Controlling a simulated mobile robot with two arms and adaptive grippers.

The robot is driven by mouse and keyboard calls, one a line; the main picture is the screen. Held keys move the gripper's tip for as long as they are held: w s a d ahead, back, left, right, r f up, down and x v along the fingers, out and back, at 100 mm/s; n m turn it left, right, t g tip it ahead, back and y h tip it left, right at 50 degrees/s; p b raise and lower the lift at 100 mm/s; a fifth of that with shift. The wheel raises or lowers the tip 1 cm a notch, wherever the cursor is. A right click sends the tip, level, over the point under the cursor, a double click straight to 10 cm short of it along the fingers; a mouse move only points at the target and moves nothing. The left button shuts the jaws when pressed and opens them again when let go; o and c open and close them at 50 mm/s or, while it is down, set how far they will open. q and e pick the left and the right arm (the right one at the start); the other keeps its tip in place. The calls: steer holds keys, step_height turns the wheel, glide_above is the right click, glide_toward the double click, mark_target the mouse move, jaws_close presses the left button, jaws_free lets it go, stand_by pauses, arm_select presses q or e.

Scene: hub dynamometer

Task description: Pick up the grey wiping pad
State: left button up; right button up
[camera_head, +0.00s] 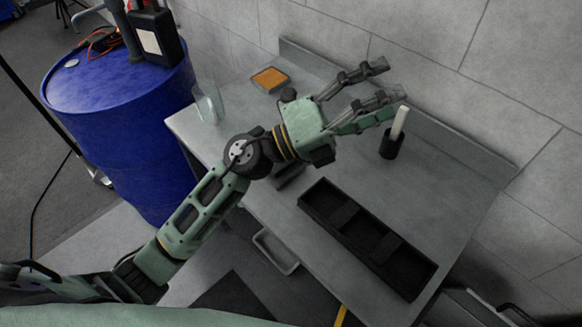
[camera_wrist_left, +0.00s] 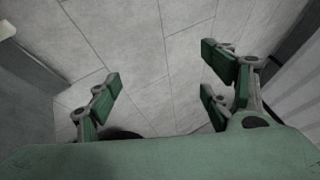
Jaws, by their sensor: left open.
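I cannot make out the grey wiping pad for certain. A small dark grey block (camera_head: 291,177) lies on the grey table just below my left wrist, partly hidden by it; I cannot tell if it is the pad. My left gripper (camera_head: 382,82) is open and empty, raised over the back of the table and pointing towards the wall. In the left wrist view its spread fingers (camera_wrist_left: 168,85) frame only bare tiles. My right gripper is out of view.
A long black tray (camera_head: 330,237) with compartments lies at the table's front right. A black holder (camera_head: 391,146) with a white stick stands behind it. A shallow tray with an orange surface (camera_head: 270,79), a clear vessel (camera_head: 208,103) and a blue drum (camera_head: 120,120) are left.

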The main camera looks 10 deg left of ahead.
arm_select(q)
steer(key=s+d+f+m+g+y, duration=0.2)
steer(key=d+f+m+g+y, duration=0.15)
steer(key=f+m+g, duration=0.3)
steer(key=m+g+y, duration=0.2)
steer(key=m+y, duration=0.1)
steer(key=y, duration=1.3)
glide_above(285, 165)
steer(key=shift+n+t, duration=0.25)
step_height(285, 165, down, 16)
steer(key=shift+r, duration=0.2)
steer(key=shift+a+f, duration=0.2)
steer(key=shift+a, duration=0.05)
steer(key=f, duration=0.2)
steer(key=f+p, duration=0.1)
steer(key=f, duration=0.1)
steer(key=f+p, duration=0.1)
steer(key=f, duration=0.1)
steer(key=shift+w+f, duration=0.2)
steer(key=shift+w, duration=0.2)
steer(key=shift+w+d+f, duration=0.1)
steer(key=shift+f, duration=0.3)
steer(key=c, duration=1.2)
